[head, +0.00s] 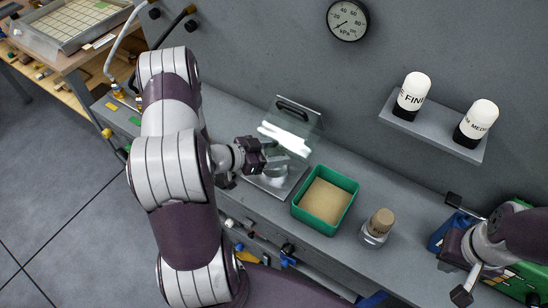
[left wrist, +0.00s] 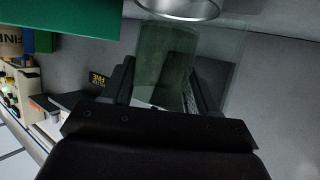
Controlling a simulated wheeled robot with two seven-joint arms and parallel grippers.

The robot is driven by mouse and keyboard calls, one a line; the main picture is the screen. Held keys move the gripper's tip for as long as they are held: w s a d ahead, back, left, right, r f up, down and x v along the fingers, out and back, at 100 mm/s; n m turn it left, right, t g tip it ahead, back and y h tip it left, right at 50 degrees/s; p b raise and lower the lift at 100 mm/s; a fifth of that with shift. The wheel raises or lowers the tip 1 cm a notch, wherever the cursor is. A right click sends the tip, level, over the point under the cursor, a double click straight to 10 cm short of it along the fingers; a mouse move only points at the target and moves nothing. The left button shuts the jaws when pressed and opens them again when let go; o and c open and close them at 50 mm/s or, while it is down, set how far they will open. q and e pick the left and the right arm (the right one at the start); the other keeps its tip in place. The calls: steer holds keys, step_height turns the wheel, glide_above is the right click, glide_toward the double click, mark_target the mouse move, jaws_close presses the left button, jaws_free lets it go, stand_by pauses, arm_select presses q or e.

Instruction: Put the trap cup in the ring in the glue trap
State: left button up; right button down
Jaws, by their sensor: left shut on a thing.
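The trap cup (left wrist: 163,62) is a clear, greenish cup between the two fingers of my left gripper in the left wrist view. My left gripper (head: 262,157) is shut on it, above the glue trap (head: 287,191), a grey base with its clear lid (head: 305,122) raised. A shiny metal ring (left wrist: 180,17) shows at the top of the left wrist view, close to the cup's end. I cannot tell whether cup and ring touch. In the head view the gripper and clear parts obscure the cup. My right gripper (head: 462,246) is open and empty at the right.
A green tray (head: 351,187) with tan contents stands right of the trap, then a corked glass jar (head: 375,231). Two labelled bottles (head: 412,92) stand on a wall shelf (head: 432,128). A blue bin (head: 440,232) is by my right gripper.

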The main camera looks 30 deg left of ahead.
arm_select(q)
step_height(320, 180, down, 3)
steer(key=shift+a+f, duration=0.1)
steer(key=shift+f, duration=0.05)
steer(key=o, duration=1)
steer(key=shift+f, duration=0.1)
steer(key=shift+o, duration=0.2)
